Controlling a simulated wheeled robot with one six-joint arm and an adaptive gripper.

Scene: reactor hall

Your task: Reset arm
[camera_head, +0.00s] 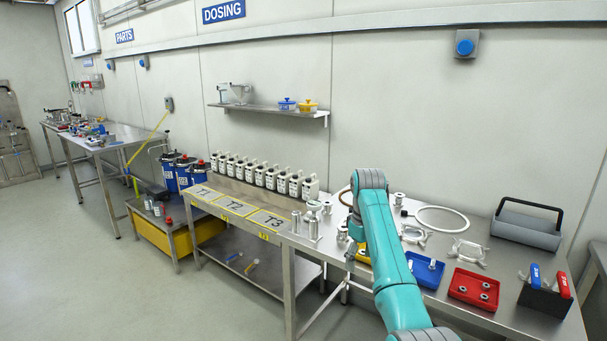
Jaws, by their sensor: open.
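My teal arm (392,262) rises from the bottom edge and reaches over the right-hand steel table, with its grey joint (369,180) at the top. My gripper (351,258) shows only as a small grey shape to the left of the arm, over the table's front part. It is open, and I see nothing held in it. The arm hides much of the gripper and part of the table behind it.
The steel table (480,255) holds a blue tray (424,268), a red tray (473,289), a grey tote (526,226) and a large ring (441,220). White bottles (262,176) line the bench on the left. The floor (120,285) at front left is clear.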

